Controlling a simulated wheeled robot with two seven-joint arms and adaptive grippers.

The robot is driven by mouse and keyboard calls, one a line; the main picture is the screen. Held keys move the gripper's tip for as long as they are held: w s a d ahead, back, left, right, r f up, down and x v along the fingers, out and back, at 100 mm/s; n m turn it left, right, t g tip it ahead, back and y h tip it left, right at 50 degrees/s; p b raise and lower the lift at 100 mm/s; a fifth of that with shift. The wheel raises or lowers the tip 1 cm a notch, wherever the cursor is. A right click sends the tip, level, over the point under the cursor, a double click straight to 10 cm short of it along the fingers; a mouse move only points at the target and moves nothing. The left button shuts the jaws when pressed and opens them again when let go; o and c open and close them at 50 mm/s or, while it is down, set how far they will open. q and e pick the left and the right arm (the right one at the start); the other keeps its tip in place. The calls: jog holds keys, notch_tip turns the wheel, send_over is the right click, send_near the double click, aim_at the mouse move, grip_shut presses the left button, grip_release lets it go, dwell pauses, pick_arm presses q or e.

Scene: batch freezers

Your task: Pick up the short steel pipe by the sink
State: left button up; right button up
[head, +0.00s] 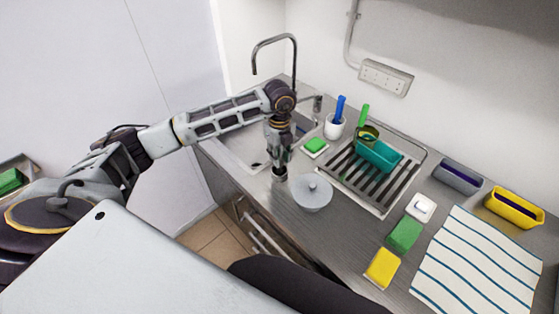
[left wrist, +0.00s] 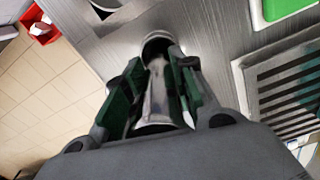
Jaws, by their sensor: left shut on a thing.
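The short steel pipe (left wrist: 157,95) is a shiny grey upright cylinder at the counter's front edge. I cannot tell whether the pipe touches the counter. The sink (head: 240,150) is just left of the gripper, partly hidden by my arm. My right gripper is not in view.
A tall tap (head: 295,60) rises behind the sink.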

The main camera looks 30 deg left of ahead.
pick_arm(q)
notch_tip(320, 180, up, 8)
jog(key=shift+r+b, duration=0.25)
jog(key=shift+b, duration=0.55)
jog(key=shift+r, duration=0.75)
jog(key=shift+f, duration=0.1)
